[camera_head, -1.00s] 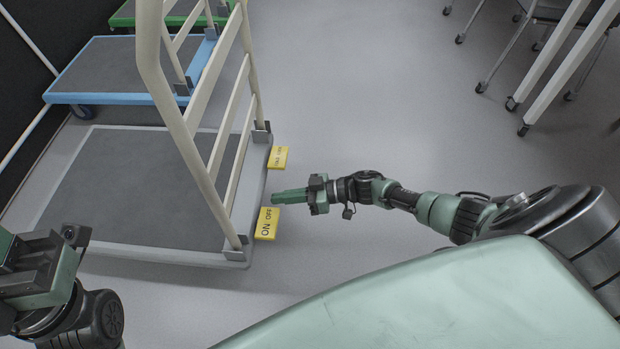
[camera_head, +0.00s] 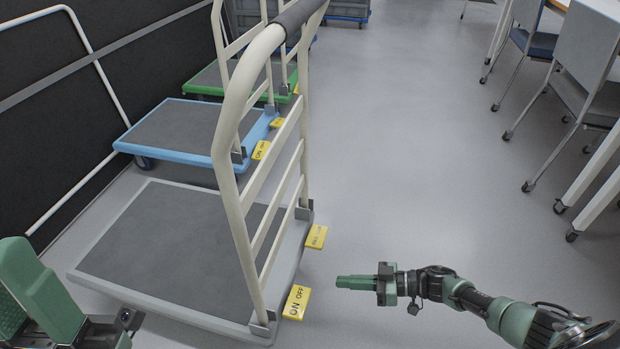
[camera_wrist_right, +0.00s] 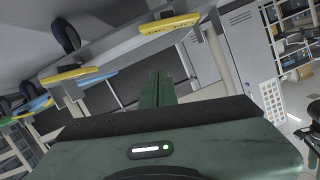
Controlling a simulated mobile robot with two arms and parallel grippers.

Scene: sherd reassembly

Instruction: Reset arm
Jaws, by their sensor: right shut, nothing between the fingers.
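My right gripper (camera_head: 340,282) reaches in from the lower right, low over the floor. Its green fingers are shut together with nothing between them. They point left at the near cart, just right of its yellow ON/OFF pedal (camera_head: 297,302), with a small gap in the picture. A second yellow pedal (camera_head: 316,237) is on the same edge, farther back. The right wrist view shows the shut fingers (camera_wrist_right: 157,80) and yellow pedals (camera_wrist_right: 170,24) beyond. My left gripper (camera_head: 40,295) is partly cut off at the lower left corner; its jaw opening is unclear.
The near grey cart (camera_head: 170,245) has a tall cream handle (camera_head: 240,110). A blue-edged cart (camera_head: 185,130) and a green-edged cart (camera_head: 205,82) stand behind it. Chairs (camera_head: 585,80) and tables line the right. The floor (camera_head: 430,180) between is clear.

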